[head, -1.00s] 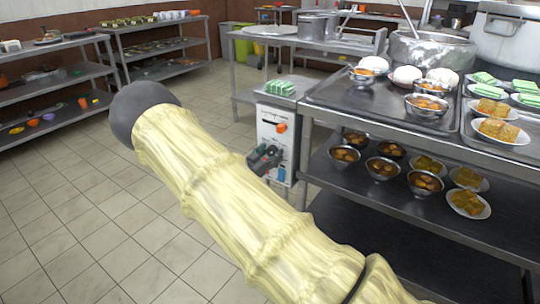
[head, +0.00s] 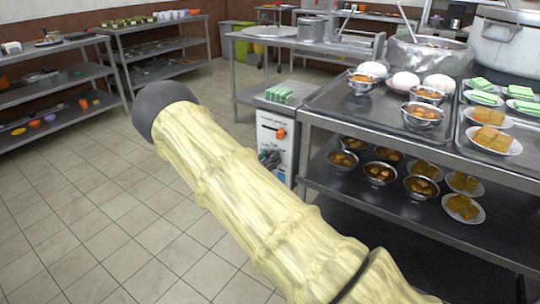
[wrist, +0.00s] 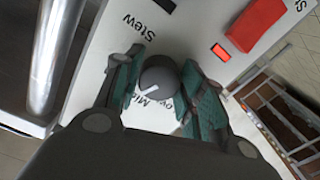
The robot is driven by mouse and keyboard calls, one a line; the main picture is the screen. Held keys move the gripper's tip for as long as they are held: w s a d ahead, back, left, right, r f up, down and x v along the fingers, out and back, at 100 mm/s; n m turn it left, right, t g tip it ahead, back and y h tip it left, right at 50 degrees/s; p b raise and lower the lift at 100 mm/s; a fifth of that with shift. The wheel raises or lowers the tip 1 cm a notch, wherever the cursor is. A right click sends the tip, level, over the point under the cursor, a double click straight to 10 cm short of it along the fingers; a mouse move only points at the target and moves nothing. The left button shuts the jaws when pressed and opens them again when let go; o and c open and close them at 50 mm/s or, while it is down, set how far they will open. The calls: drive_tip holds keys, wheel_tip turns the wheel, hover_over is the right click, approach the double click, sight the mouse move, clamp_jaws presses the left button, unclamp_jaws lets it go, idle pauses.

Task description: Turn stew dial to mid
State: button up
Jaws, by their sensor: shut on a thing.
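The stew dial (wrist: 159,76) is a round grey knob on a white panel, beneath the printed word "Stew" in the wrist view. A white pointer line on it runs toward the lower left, near a partly hidden "Mid" label. My gripper (wrist: 158,90) has its two teal-padded fingers on either side of the knob, shut on it. In the head view my gripper (head: 268,158) is at the front of the white control box (head: 279,130), and the dial cannot be made out there.
The panel also carries an orange-red switch (wrist: 255,24) and a small red light (wrist: 220,52). Green blocks (head: 280,95) sit on top of the box. A steel counter (head: 350,108) with bowls and plates stands at right. The tiled floor (head: 80,200) at left is clear.

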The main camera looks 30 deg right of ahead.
drive_tip(key=n+p, duration=0.3)
drive_tip(key=n, duration=0.1)
drive_tip(key=shift+r+n, duration=0.1)
drive_tip(key=shift+n, duration=0.3)
idle(0.4)
drive_tip(key=o, duration=0.9)
drive_tip(key=shift+w+a, duration=0.1)
drive_tip(key=shift+o, duration=0.6)
drive_tip(key=v, duration=1.1)
drive_tip(key=shift+s+a, duration=0.3)
